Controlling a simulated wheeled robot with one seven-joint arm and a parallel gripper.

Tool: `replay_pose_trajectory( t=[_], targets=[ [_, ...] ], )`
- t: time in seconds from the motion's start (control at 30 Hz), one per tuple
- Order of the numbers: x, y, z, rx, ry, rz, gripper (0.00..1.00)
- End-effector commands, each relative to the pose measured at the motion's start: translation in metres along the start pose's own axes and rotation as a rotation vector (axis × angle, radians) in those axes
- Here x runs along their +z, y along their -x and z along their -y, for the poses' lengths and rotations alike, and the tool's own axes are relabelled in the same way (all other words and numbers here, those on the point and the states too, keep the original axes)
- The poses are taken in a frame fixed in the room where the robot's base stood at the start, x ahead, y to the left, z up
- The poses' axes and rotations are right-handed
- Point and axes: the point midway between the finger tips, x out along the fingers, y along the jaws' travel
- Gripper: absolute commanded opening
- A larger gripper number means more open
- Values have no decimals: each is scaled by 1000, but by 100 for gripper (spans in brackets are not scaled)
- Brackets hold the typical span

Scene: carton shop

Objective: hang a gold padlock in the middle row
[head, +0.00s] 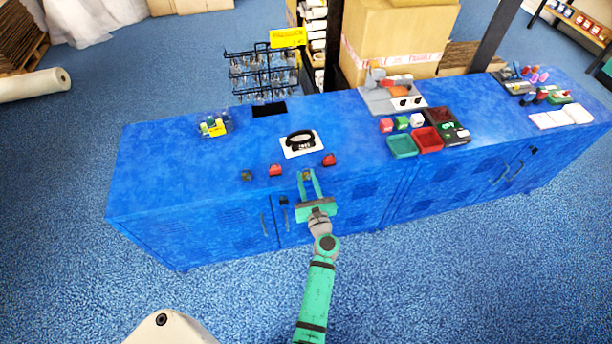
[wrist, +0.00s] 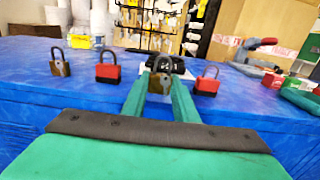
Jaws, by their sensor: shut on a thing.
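My gripper (head: 308,176) is at the front edge of the blue bench (head: 170,180). In the wrist view its green fingers (wrist: 160,80) are shut on a gold padlock (wrist: 160,73), whose dark shackle points up; the fingers partly hide its body. A second gold padlock (head: 247,176) stands to the left on the bench, and it also shows in the wrist view (wrist: 60,67). Red padlocks stand on either side of my gripper, one left (head: 275,170) and one right (head: 330,160). The black wire rack (head: 262,75) stands at the bench's back left, with several small things on its rows.
A white card with a black ring-shaped thing (head: 300,141) lies behind my gripper. A small yellow holder (head: 214,127) is at the left. Green (head: 402,146) and red (head: 428,140) trays and a grey clamp base (head: 385,98) are to the right. The bench's left front is clear.

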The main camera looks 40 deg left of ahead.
Motion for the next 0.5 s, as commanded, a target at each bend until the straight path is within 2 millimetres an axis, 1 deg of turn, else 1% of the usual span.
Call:
replay_pose_trajectory(
  t=[0.5],
  targets=[
    [0, 27, 0, -1, -2, 0, 8]
  ],
)
